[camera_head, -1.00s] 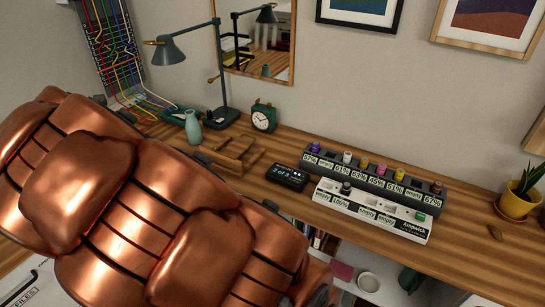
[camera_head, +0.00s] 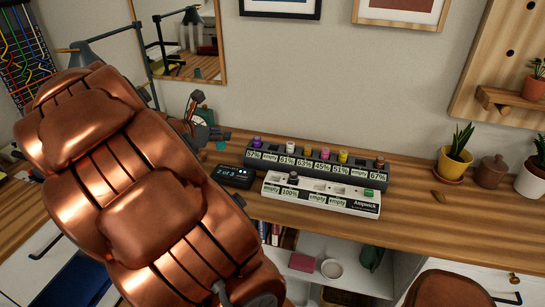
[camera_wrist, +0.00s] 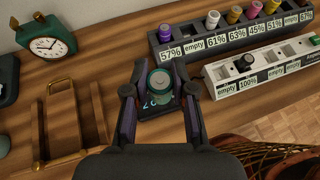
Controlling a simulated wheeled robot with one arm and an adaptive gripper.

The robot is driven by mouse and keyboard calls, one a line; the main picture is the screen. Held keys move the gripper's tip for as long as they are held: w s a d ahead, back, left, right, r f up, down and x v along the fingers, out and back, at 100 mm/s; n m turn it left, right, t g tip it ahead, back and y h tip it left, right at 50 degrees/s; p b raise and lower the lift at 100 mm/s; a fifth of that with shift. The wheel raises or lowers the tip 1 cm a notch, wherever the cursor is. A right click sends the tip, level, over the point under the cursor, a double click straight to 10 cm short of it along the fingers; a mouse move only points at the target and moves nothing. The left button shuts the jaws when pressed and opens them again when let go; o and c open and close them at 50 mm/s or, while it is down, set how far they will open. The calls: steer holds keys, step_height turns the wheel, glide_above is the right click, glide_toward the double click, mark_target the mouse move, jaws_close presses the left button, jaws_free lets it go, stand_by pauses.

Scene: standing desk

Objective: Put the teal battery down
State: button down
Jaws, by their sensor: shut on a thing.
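My gripper (camera_wrist: 160,88) is shut on the teal battery (camera_wrist: 160,78), which shows end-on between the fingers in the wrist view. The battery is in front of the small black display box (camera_wrist: 172,102) from this angle and hides much of it. In the head view my gripper (camera_head: 212,133) is above the desk in front of the clock, and the teal battery (camera_head: 221,146) shows just below it, up and left of the display box (camera_head: 232,176). The white rack (camera_head: 335,204) has slots labelled empty and 100%. The dark grey rack (camera_head: 268,161) behind it holds several coloured batteries.
The clock (camera_wrist: 45,44) and a wooden stand (camera_wrist: 75,125) are left of my gripper. A desk lamp (camera_head: 95,42) stands farther left. A yellow plant pot (camera_head: 453,163) is right of the racks. Bare desk lies between the racks and that pot.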

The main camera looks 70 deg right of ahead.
steer(key=s+d+f+m+g+y+b, duration=0.1)
steer(key=s+f+m+g, duration=0.15)
steer(key=s, duration=0.55)
steer(key=s+f+m+g+y, duration=0.2)
steer(key=s+m+g, duration=0.1)
steer(key=s, duration=0.5)
steer(key=w+d, duration=0.2)
steer(key=d, duration=0.3)
steer(key=w+d+f+p, duration=0.1)
steer(key=w+d, duration=0.1)
steer(key=d, duration=0.2)
steer(key=w+d, duration=0.2)
steer(key=d, duration=0.3)
steer(key=shift+w+d+f, duration=0.15)
steer(key=shift+d, duration=0.15)
steer(key=shift+d+f, duration=0.15)
steer(key=shift+f, duration=0.05)
steer(key=shift+w+f, duration=0.1)
steer(key=shift+f, duration=1.45)
steer(key=shift+f, duration=0.2)
steer(key=c, duration=1.2)
jaws_free()
steer(key=shift+c, duration=0.2)
